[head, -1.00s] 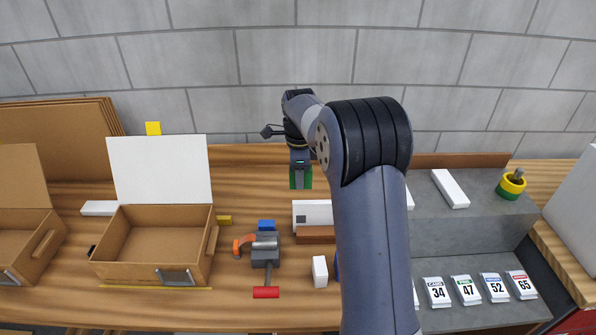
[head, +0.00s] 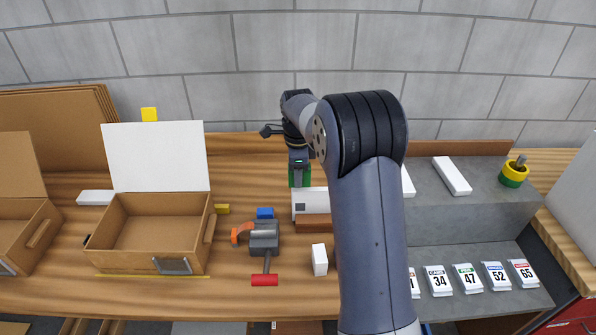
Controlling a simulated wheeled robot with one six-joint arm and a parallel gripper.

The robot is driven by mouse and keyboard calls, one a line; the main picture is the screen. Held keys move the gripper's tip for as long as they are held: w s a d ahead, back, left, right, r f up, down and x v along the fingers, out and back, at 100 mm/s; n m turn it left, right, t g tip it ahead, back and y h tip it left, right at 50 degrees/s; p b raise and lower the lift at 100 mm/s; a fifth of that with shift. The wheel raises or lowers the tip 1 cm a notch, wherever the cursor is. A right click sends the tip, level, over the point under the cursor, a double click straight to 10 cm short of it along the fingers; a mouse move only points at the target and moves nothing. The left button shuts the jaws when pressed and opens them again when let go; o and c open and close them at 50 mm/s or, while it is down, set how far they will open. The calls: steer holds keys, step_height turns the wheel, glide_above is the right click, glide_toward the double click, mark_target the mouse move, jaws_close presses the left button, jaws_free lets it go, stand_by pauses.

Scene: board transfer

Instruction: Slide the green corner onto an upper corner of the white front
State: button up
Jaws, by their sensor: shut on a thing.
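My gripper (head: 299,162) points down over the table, right of the white front, shut on the green corner (head: 299,180). The fingers hide part of the green corner. The white front (head: 156,157) stands upright, leaning slightly back, at the rear edge of an open cardboard box (head: 150,262). Both its upper corners are in view and carry nothing green. The green corner is well apart from the white front, a little lower in the picture.
A yellow piece (head: 149,114) shows just above the white front's top edge. A grey step (head: 500,205) is at right. Bare wood lies between front and gripper.

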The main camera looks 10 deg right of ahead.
mark_target(298, 190)
steer(key=shift+f+b, duration=1.95)
steer(key=shift+f, duration=1.7)
steer(key=shift+f, duration=0.2)
steer(key=o, duration=1)
step_height(298, 190, up, 11)
steer(key=shift+f+b, duration=0.1)
steer(key=shift+b, duration=0.55)
steer(key=shift+f, duration=0.1)
step_height(298, 190, down, 10)
steer(key=shift+f+p, duration=0.25)
steer(key=shift+p, duration=0.4)
steer(key=shift+r, duration=0.1)
